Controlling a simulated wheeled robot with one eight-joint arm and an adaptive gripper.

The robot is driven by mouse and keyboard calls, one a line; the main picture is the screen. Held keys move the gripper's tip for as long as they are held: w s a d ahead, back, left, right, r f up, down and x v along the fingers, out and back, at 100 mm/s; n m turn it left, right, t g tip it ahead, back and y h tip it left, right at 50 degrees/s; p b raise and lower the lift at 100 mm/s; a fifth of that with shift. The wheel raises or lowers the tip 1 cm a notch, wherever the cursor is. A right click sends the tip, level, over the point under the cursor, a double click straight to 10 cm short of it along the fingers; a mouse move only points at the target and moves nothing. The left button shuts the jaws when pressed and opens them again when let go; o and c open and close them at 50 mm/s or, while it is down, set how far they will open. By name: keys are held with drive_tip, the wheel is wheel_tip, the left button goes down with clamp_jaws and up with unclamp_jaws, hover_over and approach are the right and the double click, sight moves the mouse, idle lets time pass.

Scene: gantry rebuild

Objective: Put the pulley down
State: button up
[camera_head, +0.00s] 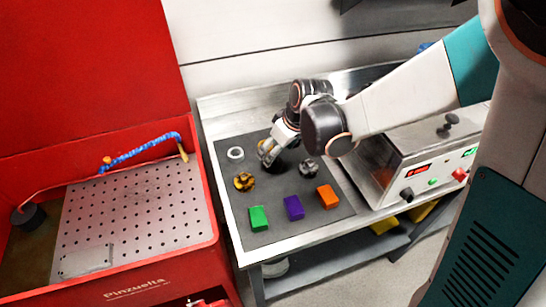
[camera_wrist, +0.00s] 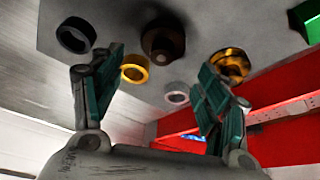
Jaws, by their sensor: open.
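A dark round part with a wide rim and a brownish hub (camera_wrist: 163,40), which looks like the pulley, rests on the grey mat (camera_head: 226,205). In the wrist view it lies ahead of and between my fingers, with neither finger touching it. My gripper (camera_head: 269,155) hangs over the back of the mat, and its two green-padded fingers (camera_wrist: 160,68) are spread with nothing between them. In the head view the gripper mostly covers the dark part, and only a dark patch shows below the fingers.
A yellow ring (camera_wrist: 135,68), black ring (camera_wrist: 75,35), silver ring (camera_head: 236,153) and gold part (camera_head: 244,181) lie around it. A metal control box (camera_head: 400,165) stands right.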

drive_tip(key=shift+d+b+x, duration=0.1)
drive_tip(key=shift+b+x, duration=0.55)
drive_tip(key=shift+x, duration=0.8)
drive_tip(key=shift+d+b+x, duration=0.15)
drive_tip(key=shift+b+x, duration=0.45)
drive_tip(key=shift+x, duration=0.85)
drive_tip(key=shift+s, duration=0.25)
drive_tip(key=c, duration=1.4)
